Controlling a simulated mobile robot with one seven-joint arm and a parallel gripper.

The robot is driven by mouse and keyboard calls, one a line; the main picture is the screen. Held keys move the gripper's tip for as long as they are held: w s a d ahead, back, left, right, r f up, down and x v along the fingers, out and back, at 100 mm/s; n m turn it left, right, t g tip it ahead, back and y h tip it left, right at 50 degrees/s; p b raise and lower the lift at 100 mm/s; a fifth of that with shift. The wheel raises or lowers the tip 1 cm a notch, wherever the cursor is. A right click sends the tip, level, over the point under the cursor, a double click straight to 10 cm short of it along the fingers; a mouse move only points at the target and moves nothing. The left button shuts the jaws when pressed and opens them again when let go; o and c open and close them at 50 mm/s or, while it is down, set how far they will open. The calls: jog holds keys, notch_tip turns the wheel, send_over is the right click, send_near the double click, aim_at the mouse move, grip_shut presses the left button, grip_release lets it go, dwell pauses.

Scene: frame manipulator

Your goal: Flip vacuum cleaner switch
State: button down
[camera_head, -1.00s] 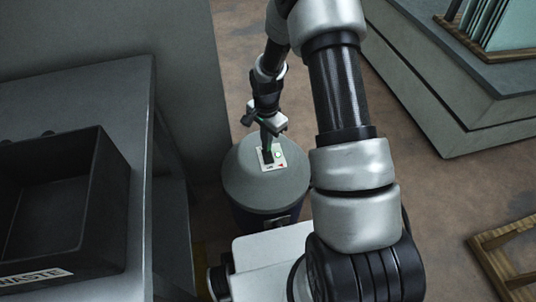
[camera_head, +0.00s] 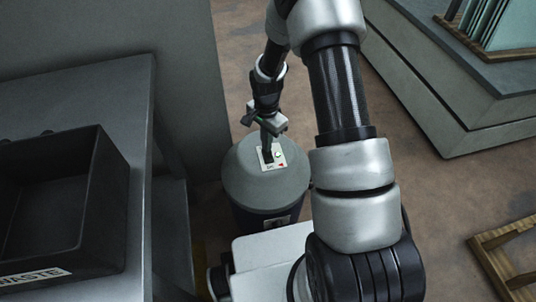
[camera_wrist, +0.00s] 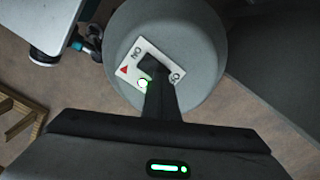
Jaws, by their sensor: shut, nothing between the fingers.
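The vacuum cleaner (camera_head: 245,185) is a grey, round-topped canister standing on the floor; its lid also shows in the wrist view (camera_wrist: 205,40). A white switch plate (camera_head: 280,161) lies on its lid, with a red triangle, a green-white round mark and lettering in the wrist view (camera_wrist: 135,53). A dark switch part (camera_wrist: 148,62) shows at the plate's middle, partly hidden by my fingers. My gripper (camera_head: 267,152) is shut and empty, its fingertips over the plate at the switch. I cannot tell for certain whether they touch it.
A dark waste bin (camera_head: 105,200) sits on a grey table (camera_head: 120,85) at the left. A grey platform (camera_head: 440,100) with a rack of panels stands at the upper right. A wooden frame (camera_head: 490,240) lies on the floor at the lower right.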

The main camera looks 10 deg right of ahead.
jog(key=shift+f+b, duration=0.6)
jog(key=shift+f, duration=0.3)
jog(key=shift+r, duration=0.1)
notch_tip(320, 180, up, 7)
jog(key=p, duration=0.4)
jog(key=shift+p, duration=0.3)
dwell(0.6)
